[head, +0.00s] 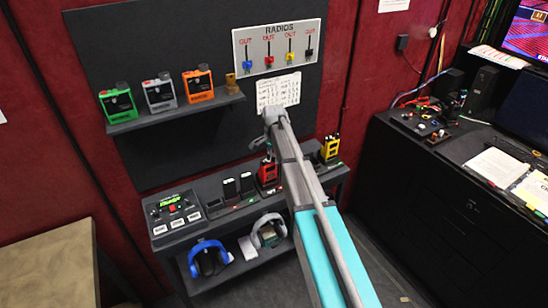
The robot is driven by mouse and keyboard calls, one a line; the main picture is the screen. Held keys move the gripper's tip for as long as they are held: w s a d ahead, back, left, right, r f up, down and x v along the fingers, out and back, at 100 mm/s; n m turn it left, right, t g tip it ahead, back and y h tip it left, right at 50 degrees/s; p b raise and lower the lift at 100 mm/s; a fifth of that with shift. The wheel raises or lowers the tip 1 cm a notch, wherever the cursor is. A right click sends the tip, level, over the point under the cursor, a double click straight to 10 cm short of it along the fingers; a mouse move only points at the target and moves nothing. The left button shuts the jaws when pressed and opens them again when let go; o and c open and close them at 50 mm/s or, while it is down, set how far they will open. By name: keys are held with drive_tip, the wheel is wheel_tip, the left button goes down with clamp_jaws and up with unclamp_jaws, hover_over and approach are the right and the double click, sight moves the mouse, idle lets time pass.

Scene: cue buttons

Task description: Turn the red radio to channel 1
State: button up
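The red radio (268,173) stands upright in the charging row on the shelf below the dark wall board. Its right side lies close to my arm in this view, and its dial and channel marking are too small to read. My arm reaches up from the bottom right, and its grey far end (273,114) shows above the red radio, in front of the wall board. I cannot make out the fingers of my gripper there, whether they are open or shut, or whether they touch the radio.
A yellow radio (330,148) stands right of my arm. Green (118,103), grey (160,93) and orange (198,85) radio-like boxes sit on the upper shelf (180,114). A dark desk (430,215) stands right.

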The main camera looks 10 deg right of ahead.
clamp_jaws()
drive_tip(key=shift+n, duration=1.4)
drive_tip(key=shift+o, duration=1.5)
unclamp_jaws()
